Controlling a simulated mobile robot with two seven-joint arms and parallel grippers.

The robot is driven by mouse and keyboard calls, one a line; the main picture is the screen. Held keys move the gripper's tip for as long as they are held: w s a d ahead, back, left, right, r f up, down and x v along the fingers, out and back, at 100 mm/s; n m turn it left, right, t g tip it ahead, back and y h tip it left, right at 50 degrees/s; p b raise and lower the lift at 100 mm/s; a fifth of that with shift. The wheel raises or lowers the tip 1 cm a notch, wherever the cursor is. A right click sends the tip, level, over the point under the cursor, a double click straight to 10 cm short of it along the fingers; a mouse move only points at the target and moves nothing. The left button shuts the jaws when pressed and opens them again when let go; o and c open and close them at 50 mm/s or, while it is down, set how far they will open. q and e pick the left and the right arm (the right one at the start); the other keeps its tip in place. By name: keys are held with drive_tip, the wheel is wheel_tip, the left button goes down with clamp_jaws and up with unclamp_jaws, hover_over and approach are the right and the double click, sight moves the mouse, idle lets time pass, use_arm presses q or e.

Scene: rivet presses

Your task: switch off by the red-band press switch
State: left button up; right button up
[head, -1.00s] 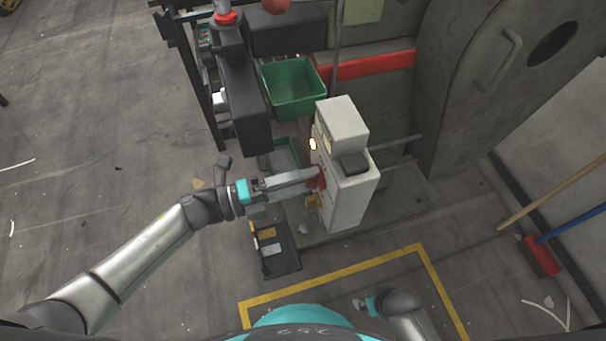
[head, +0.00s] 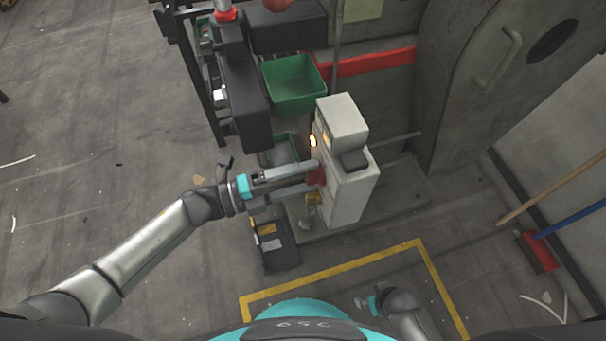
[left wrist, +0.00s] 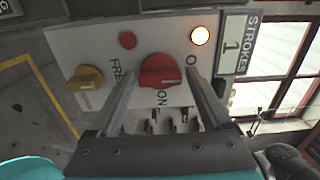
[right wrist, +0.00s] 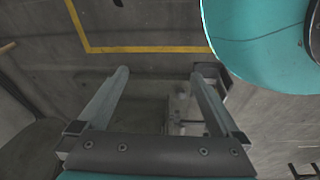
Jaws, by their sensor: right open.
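The red rotary switch (left wrist: 161,71) is on the white face of a grey control box (head: 348,195). Letters reading "ON" and "O" stand beside it, and its grip bar lies roughly level in the left wrist view. My left gripper (left wrist: 160,75) is open, with one finger on each side of the switch; I cannot tell whether they touch it. In the head view the left gripper (head: 312,178) reaches the box's left face. A lamp (left wrist: 200,36) on the panel is lit. My right gripper (right wrist: 160,85) is open and empty above the floor.
A yellow knob (left wrist: 85,78) and small red button (left wrist: 128,40) sit near the switch. A broom (head: 537,251) lies right.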

use_arm(q)
drive_tip(key=shift+o, duration=0.7)
drive_tip(key=shift+s+a, duration=0.1)
drive_tip(key=shift+a, duration=0.1)
drive_tip(key=p+v, duration=0.1)
drive_tip(key=v, duration=1.3)
drive_tip(key=shift+a, duration=0.4)
use_arm(e)
drive_tip(key=shift+s+d+f, duration=0.6)
drive_tip(key=shift+s, duration=0.15)
use_arm(q)
drive_tip(key=shift+s, duration=0.15)
use_arm(e)
drive_tip(key=shift+a, duration=0.1)
